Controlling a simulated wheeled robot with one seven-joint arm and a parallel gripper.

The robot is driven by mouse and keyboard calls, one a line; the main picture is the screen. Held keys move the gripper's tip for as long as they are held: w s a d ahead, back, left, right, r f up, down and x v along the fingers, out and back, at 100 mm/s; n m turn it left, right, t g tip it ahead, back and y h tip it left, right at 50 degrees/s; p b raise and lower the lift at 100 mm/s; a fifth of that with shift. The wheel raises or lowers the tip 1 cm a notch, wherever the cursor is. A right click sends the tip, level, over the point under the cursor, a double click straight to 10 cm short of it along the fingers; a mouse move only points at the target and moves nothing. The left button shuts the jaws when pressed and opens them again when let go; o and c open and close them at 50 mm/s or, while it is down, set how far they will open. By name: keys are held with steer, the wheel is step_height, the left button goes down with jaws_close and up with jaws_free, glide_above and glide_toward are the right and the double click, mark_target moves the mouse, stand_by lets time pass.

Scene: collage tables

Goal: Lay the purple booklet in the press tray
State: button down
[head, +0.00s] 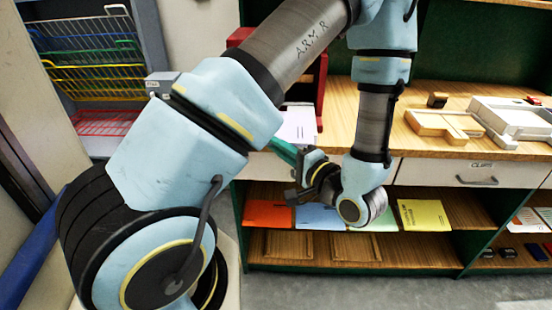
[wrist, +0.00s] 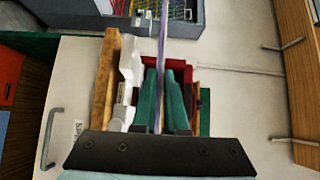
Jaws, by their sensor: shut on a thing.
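The purple booklet shows in the wrist view (wrist: 162,45) as a thin pale purple strip, seen edge-on between the two green fingers. My gripper (wrist: 163,105) is shut on it. I cannot tell for certain which piece is the press tray. A light wooden tray (head: 430,123) and a pale grey tray (head: 512,117) sit on the counter at right.
The shelf below the counter holds an orange (head: 268,214), a blue (head: 318,217) and a yellow booklet (head: 424,214). A drawer (head: 470,173) with a handle is above it. A wire rack (head: 95,60) with coloured baskets stands at left. Bare counter (head: 470,90) shows behind the trays.

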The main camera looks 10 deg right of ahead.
steer(key=w, duration=0.4)
steer(key=w+d+b, duration=0.1)
steer(key=w, duration=0.3)
steer(key=w+d+b, duration=0.1)
steer(key=w, duration=0.3)
steer(key=shift+w+d, duration=0.15)
steer(key=shift+w, duration=0.2)
steer(key=shift+w+f+b, duration=0.1)
steer(key=shift+f+b, duration=1.05)
steer(key=shift+f, duration=1.4)
steer(key=c, duration=0.9)
jaws_free()
steer(key=shift+d, duration=0.1)
